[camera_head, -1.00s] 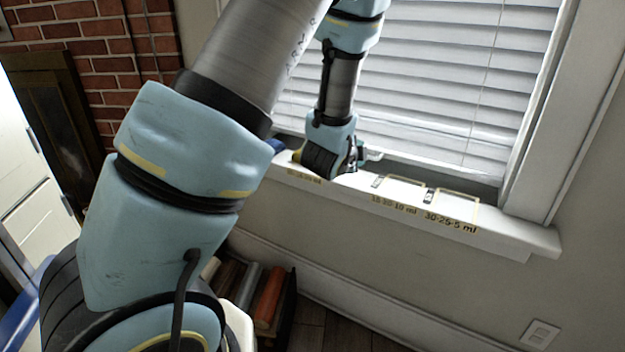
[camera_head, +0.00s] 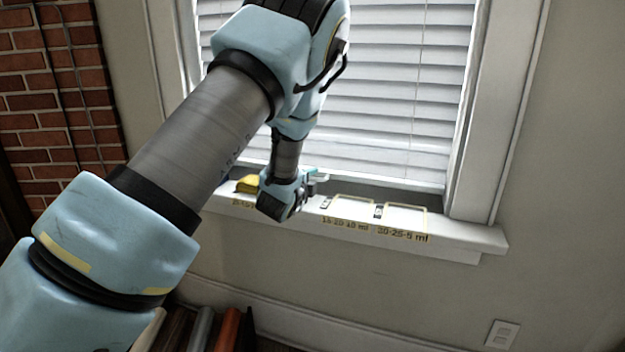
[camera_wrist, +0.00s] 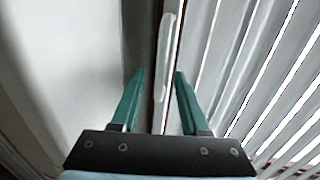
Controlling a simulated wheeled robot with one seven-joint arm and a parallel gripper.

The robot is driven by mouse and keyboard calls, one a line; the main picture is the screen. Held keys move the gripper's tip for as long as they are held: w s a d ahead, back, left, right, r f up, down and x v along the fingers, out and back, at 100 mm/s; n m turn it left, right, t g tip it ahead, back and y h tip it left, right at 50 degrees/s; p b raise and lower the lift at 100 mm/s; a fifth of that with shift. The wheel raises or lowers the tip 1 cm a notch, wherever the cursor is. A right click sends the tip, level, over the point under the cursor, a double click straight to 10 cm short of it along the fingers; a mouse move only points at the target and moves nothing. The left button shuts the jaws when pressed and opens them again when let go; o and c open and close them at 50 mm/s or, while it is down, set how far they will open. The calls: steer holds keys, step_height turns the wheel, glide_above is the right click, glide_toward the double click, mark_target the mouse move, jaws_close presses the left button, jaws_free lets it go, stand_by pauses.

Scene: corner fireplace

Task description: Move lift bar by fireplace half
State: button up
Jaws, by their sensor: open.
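My gripper (camera_head: 318,177) is low in front of the window, just above the sill, in the head view. In the wrist view my gripper (camera_wrist: 159,72) has its two green fingers apart, with nothing held between them. A long pale bar with a rounded end (camera_wrist: 168,55) lies ahead of the gap, nearer the right finger. It looks like the lift bar, but I cannot be sure. No contact with it is visible. In the head view my arm hides part of the window's left side and the sill.
White blinds (camera_head: 395,90) cover the window. The white sill (camera_head: 465,235) carries yellow outlined spaces with printed labels. A yellow object (camera_head: 247,184) sits on it, left of my gripper. A brick wall (camera_head: 60,95) is at left. Books (camera_head: 228,330) stand below; an outlet (camera_head: 502,334) is lower right.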

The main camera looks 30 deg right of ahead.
steer(key=shift+w+d+f, duration=0.1)
steer(key=shift+w+d, duration=0.25)
steer(key=shift+d, duration=0.15)
jaws_close()
stand_by(1.2)
